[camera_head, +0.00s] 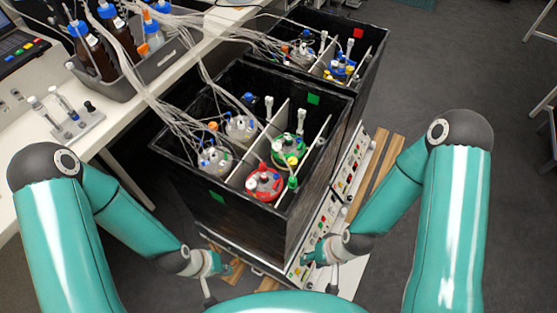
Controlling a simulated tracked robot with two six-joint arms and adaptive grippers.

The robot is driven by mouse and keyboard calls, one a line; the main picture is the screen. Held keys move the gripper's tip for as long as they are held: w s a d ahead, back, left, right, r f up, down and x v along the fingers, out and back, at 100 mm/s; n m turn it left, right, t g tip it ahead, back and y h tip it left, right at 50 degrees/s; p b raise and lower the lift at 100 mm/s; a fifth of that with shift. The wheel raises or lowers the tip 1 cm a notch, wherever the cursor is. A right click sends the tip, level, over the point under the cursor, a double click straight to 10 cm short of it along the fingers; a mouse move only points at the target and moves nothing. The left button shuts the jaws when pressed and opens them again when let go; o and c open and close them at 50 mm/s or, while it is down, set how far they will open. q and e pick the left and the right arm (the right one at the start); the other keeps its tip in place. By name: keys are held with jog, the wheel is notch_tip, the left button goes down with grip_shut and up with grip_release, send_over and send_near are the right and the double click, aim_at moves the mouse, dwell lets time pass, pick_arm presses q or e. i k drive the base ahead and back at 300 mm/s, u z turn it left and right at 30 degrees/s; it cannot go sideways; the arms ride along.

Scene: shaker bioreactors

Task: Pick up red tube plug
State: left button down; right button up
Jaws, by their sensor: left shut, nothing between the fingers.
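In the head view, a vessel with a red lid (264,184) stands in the near compartment of the black box, with small fittings and a green-topped piece on it. I cannot make out a separate red tube plug at this size. My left gripper (207,292) hangs low in front of the box, shut and empty, partly hidden by my own body. My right gripper (334,280) is low by the box's front right corner, beside the control panel. Its fingers are too small to tell open from shut. Both grippers are apart from the vessels.
The near black box (240,210) has tall walls and white dividers, with a green-lidded vessel (290,148) and clear vessels inside. A second black box (375,45) stands behind. Tubes run from bottles in a grey tray (150,72) on the left bench.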

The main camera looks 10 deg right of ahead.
aim_at(263, 168)
jog(key=u, duration=0.1)
jog(key=k, duration=0.95)
jog(key=u, duration=1.6)
jog(key=i, duration=1.45)
jog(key=z, duration=4.2)
jog(key=k, duration=0.15)
jog(key=u, duration=2.4)
